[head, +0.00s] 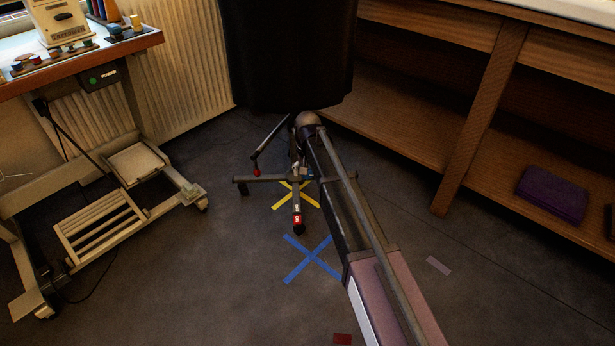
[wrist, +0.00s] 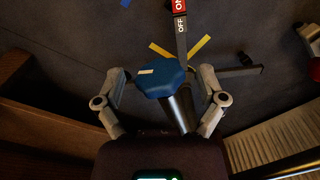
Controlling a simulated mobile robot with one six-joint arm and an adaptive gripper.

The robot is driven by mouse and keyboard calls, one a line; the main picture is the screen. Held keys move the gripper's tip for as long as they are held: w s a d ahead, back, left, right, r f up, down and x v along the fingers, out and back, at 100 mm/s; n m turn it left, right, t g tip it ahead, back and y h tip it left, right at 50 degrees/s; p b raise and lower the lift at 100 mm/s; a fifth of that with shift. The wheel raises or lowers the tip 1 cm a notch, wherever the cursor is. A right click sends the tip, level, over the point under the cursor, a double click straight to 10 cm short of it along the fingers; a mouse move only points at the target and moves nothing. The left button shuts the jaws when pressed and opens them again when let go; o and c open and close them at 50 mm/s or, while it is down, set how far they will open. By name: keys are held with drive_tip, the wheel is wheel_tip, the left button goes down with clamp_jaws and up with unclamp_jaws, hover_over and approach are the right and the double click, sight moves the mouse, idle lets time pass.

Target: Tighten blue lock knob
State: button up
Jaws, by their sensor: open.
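The blue lock knob (wrist: 158,80) is a faceted blue head with a pale stripe on top, seen in the wrist view beside a dark metal tube (wrist: 180,108). My gripper (wrist: 163,72) is open, with one finger on each side of the knob. Gaps show between the fingers and the knob, so it is not clasped. In the head view my arm reaches to the stand under a black dress form (head: 290,50), and I cannot make out the knob or the fingers there.
The stand's legs (head: 262,179) spread on the dark floor, one with a red ON/OFF label (wrist: 180,22). Yellow (head: 284,201) and blue (head: 312,260) tape crosses mark the floor. A wooden shelf unit (head: 455,165) stands right, a wheeled table (head: 80,60) and radiator (head: 180,50) left.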

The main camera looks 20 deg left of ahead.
drive_tip(key=shift+f, duration=0.1)
drive_tip(key=c, duration=1.1)
drive_tip(key=shift+c, duration=0.2)
drive_tip(key=shift+d+y, duration=0.1)
drive_tip(key=shift+y, duration=0.2)
drive_tip(key=g+y+b, duration=0.1)
drive_tip(key=g+y, duration=0.1)
drive_tip(key=y, duration=0.1)
drive_tip(key=shift+w+d+f+b, duration=0.1)
drive_tip(key=shift+f+b, duration=0.1)
drive_tip(key=shift+b, duration=0.2)
drive_tip(key=shift+g+y+b, duration=0.6)
drive_tip(key=shift+y+b, duration=0.2)
drive_tip(key=shift+y, duration=0.1)
drive_tip(key=shift+r+g+y+b, duration=0.1)
drive_tip(key=shift+g+y+b, duration=0.3)
drive_tip(key=shift+y+b, duration=0.2)
